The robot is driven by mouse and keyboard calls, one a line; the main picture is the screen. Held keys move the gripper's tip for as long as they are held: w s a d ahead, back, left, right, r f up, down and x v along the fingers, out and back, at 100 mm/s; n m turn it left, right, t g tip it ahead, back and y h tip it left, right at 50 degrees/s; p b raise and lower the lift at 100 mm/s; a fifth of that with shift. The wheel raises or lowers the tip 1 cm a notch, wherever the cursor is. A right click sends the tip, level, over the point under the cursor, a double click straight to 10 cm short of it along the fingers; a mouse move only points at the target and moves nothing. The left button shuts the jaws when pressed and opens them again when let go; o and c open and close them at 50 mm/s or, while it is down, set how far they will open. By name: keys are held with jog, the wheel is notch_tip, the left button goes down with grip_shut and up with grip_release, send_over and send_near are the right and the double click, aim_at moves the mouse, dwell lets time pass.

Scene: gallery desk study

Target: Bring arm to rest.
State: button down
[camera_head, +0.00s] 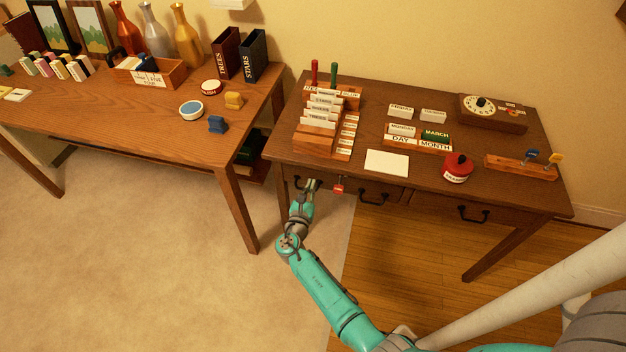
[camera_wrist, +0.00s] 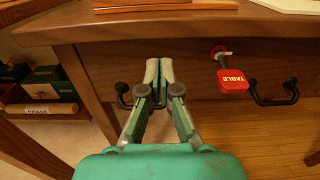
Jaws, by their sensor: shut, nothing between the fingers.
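My gripper (camera_head: 311,184) is at the front of the right-hand desk (camera_head: 360,178), just below its top edge. In the wrist view my gripper (camera_wrist: 160,72) has its two fingertips together, with nothing between them. The fingers are in front of the black left drawer handle (camera_wrist: 122,95) and partly hide it. I cannot tell whether they touch it. My teal arm (camera_head: 325,290) reaches from the bottom of the head view up to the drawer front.
A red tag marked TABLE (camera_wrist: 233,80) hangs at the drawer front, right of my fingers, beside another black handle (camera_wrist: 275,95). The card rack (camera_head: 318,139) stands above on the desk. The left desk's leg (camera_head: 238,208) is left of my arm. Open floor (camera_head: 130,260) lies left.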

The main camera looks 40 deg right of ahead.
jog(key=v, duration=0.7)
jog(key=shift+s+a, duration=0.15)
jog(key=shift+a, duration=0.05)
jog(key=s+a+f+m+y, duration=0.2)
jog(key=s+f+m+y, duration=0.25)
jog(key=s+f, duration=0.6)
jog(key=s+a+r+m+y, duration=0.1)
jog(key=s+a+m+y, duration=0.2)
jog(key=s, duration=0.5)
jog(key=s+a+r+m+y, duration=0.1)
jog(key=s+a+m+y, duration=0.15)
jog(key=s, duration=0.55)
jog(key=s+a+r+m+t+y, duration=0.1)
jog(key=s+a+r+m+y, duration=0.1)
jog(key=s+a+r+m, duration=0.25)
jog(key=s+a+r+m+y, duration=0.1)
jog(key=s+r+m+y, duration=0.15)
jog(key=s+r, duration=0.4)
jog(key=s+r+m+t, duration=0.2)
jog(key=r+m, duration=0.6)
jog(key=r, duration=0.8)
jog(key=s, duration=0.2)
jog(key=shift+s+a+m+t, duration=0.25)
jog(key=shift+a+m+t, duration=0.05)
jog(key=shift+a+t, duration=0.1)
